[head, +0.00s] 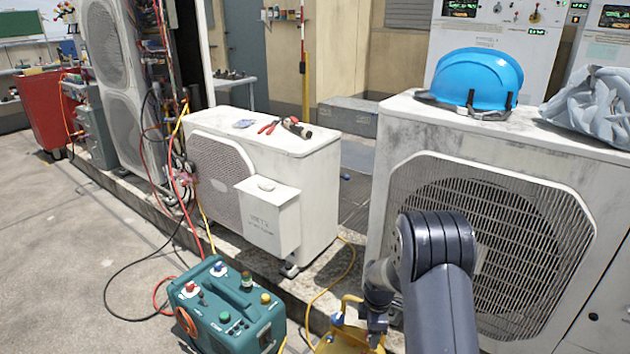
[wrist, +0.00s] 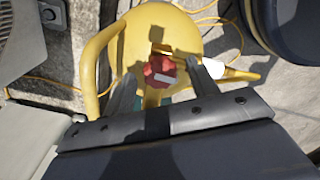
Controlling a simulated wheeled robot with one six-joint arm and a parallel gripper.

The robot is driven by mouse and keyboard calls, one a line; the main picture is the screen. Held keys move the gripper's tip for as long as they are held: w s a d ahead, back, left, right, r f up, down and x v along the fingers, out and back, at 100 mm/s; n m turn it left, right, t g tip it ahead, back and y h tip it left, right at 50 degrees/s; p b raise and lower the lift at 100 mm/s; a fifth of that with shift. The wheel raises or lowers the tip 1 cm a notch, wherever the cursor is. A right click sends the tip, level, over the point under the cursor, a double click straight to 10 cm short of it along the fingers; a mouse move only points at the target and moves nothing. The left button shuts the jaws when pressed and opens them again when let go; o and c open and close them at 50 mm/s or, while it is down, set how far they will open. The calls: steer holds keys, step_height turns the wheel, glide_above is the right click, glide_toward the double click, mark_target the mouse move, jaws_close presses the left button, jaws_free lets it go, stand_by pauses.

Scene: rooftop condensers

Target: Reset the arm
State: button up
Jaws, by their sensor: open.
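My gripper (wrist: 162,73) is open in the wrist view, one finger on each side of a red valve knob (wrist: 160,70) with a small white label. The knob sits on top of a yellow cylinder (wrist: 150,20) with a yellow handle guard. A visible gap lies between the fingers and the knob; depth between them is hard to judge. In the head view my gripper (head: 375,325) is low in front of the right condenser, over the yellow cylinder (head: 350,341). My arm hides part of the condenser, and the fingertips are not clear there.
A teal machine (head: 228,308) stands on the ground to the left, with hoses trailing around it. The right condenser (head: 395,150) carries a blue hard hat (head: 478,78) and grey cloth (head: 592,105). Open floor (head: 60,250) lies at left.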

steer(key=m, duration=0.3)
steer(key=shift+m, duration=0.4)
steer(key=m, duration=0.4)
steer(key=m+b, duration=0.1)
steer(key=m, duration=0.2)
steer(key=shift+m, duration=2.6)
steer(key=shift+s, duration=0.1)
